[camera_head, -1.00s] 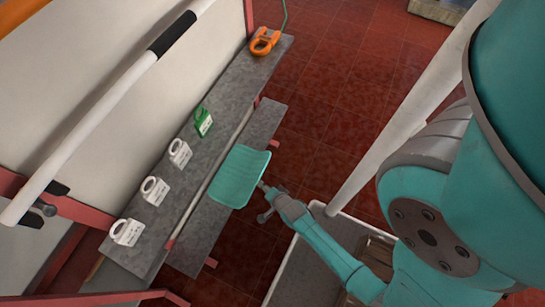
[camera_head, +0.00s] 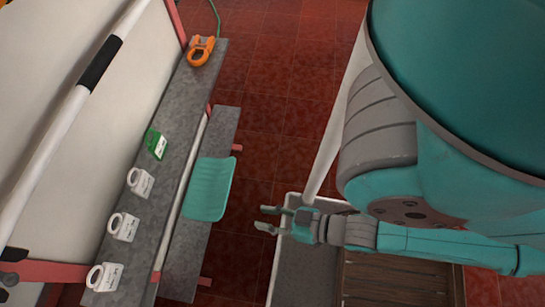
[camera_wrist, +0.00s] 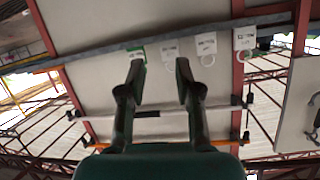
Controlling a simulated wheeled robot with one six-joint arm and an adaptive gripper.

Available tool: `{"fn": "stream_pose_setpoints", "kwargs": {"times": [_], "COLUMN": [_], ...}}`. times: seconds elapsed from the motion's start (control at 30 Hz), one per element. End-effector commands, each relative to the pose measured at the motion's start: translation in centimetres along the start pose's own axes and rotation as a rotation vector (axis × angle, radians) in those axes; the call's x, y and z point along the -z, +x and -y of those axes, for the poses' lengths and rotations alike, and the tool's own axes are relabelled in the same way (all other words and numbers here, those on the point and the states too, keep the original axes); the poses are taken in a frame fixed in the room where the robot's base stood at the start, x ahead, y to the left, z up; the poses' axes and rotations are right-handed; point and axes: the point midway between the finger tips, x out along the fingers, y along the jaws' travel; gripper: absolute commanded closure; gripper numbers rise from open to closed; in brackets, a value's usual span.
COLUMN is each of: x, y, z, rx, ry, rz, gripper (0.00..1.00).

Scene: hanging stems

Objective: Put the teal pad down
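The teal pad (camera_head: 210,188) is a thin, slightly curved sheet. It lies on the lower grey shelf board (camera_head: 190,255), and its right edge sticks out past the board. My gripper (camera_head: 266,218) is to the right of the pad and a little lower in the picture, with a clear gap between them. Its two fingers are spread with nothing between them. The wrist view also shows my gripper (camera_wrist: 160,65) open and empty. The pad does not show in the wrist view.
The upper grey ledge (camera_head: 170,185) holds an orange ring clip (camera_head: 201,50), a green tag (camera_head: 156,143) and several white ring tags (camera_head: 124,227). A grey-lined bin (camera_head: 300,268) and a wooden crate (camera_head: 385,283) stand below my arm. Red tiled floor is open beyond.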

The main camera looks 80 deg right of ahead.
Motion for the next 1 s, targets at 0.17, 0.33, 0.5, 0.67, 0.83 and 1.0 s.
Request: {"fn": "stream_pose_setpoints", "kwargs": {"times": [0.17, 0.33, 0.5, 0.67, 0.83, 1.0], "x": [4.5, 5.8, 5.8, 5.8, 5.7, 5.7], "y": [-2.8, -3.5, -3.4, -3.4, -3.4, -3.4], "z": [1.5, 1.8, 1.8, 1.8, 1.8, 1.8], "rx": [0.055, 0.067, 0.067, 0.066, 0.066, 0.066], "ry": [-0.15, -0.193, -0.193, -0.192, -0.191, -0.191], "rz": [-0.041, -0.055, -0.055, -0.055, -0.055, -0.055], "gripper": [0.67, 0.67, 0.67, 0.67, 0.67, 0.67]}}
